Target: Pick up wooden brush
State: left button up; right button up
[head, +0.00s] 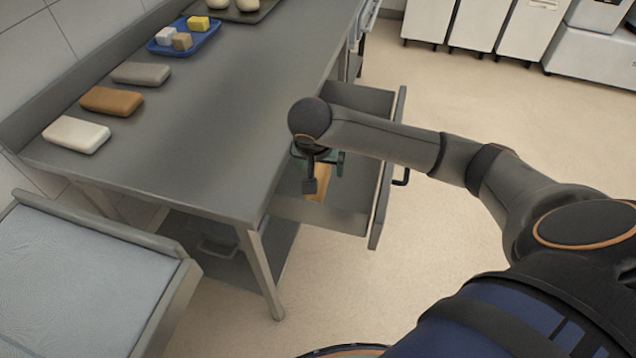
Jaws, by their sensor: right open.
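A light-brown wooden piece, which looks like the wooden brush (321,184), lies inside the open drawer (345,217) under the steel worktable. My gripper hides part of it, and its bristles do not show. My right gripper (325,172) points down over the drawer, its fingers apart, just above and beside the wooden piece. Whether a finger touches the piece cannot be told. My left gripper is out of view.
The worktable (200,130) carries white (76,134), orange-brown (111,101) and grey (141,74) blocks, plus a blue tray (203,40) with small cubes. The drawer's walls and front surround my right gripper.

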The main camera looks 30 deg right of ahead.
aim_at(319, 179)
jog(key=x, duration=0.2)
jog(key=a+x, duration=0.1)
jog(key=x, duration=0.2)
jog(key=shift+a+f+b, duration=0.1)
jog(key=shift+f+b, duration=0.05)
jog(key=shift+b, duration=0.25)
jog(key=shift+w+f, duration=0.15)
jog(key=shift+f, duration=0.25)
grip_shut()
